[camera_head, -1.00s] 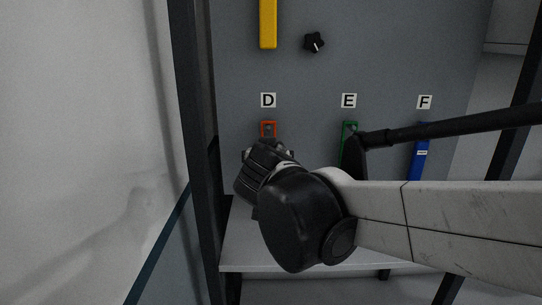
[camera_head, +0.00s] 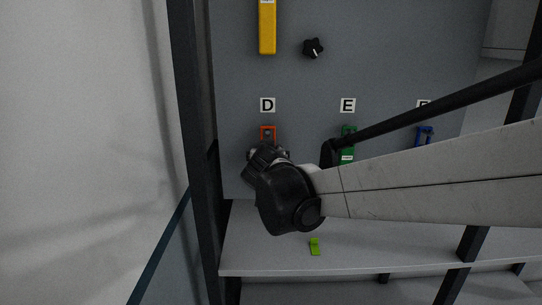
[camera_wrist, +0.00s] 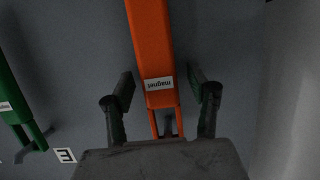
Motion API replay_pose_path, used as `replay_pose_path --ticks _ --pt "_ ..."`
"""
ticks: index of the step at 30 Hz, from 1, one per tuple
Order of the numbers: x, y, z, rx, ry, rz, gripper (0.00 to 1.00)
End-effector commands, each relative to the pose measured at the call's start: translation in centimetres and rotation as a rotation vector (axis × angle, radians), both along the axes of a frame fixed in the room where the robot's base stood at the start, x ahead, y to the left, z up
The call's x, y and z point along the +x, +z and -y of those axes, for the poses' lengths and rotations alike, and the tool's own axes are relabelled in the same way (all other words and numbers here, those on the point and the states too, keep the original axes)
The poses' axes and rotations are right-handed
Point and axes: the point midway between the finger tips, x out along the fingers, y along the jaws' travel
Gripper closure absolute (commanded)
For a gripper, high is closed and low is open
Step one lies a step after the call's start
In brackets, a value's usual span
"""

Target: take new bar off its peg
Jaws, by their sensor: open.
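An orange bar (camera_head: 268,131) hangs on the grey panel under label D, its loop end at the top; my arm hides its lower part in the head view. In the wrist view the orange bar (camera_wrist: 153,45) runs down between my two fingers, with a white "magnet" label (camera_wrist: 159,84) upside down. Its forked end shows near a dark peg (camera_wrist: 168,126). My gripper (camera_wrist: 164,92) is open, one finger on each side of the bar, with visible gaps. In the head view my gripper (camera_head: 266,156) is just below the loop.
A green bar (camera_head: 348,131) hangs under E and a blue bar (camera_head: 425,131) under F, partly behind my arm. A yellow bar (camera_head: 267,30) and black knob (camera_head: 313,48) are above. A light green piece (camera_head: 314,246) lies on the shelf (camera_head: 260,255).

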Motion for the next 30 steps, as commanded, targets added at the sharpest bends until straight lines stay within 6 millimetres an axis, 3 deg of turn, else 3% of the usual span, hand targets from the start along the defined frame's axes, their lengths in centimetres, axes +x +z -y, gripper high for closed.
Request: replay_pose_path --ticks 7,19,30 --pt "0.03 -0.02 0.00 0.000 0.000 0.000 0.46" --pt "0.01 -0.01 0.00 0.000 0.000 0.000 0.99" --pt "0.00 0.83 0.00 0.000 0.000 0.000 1.00"
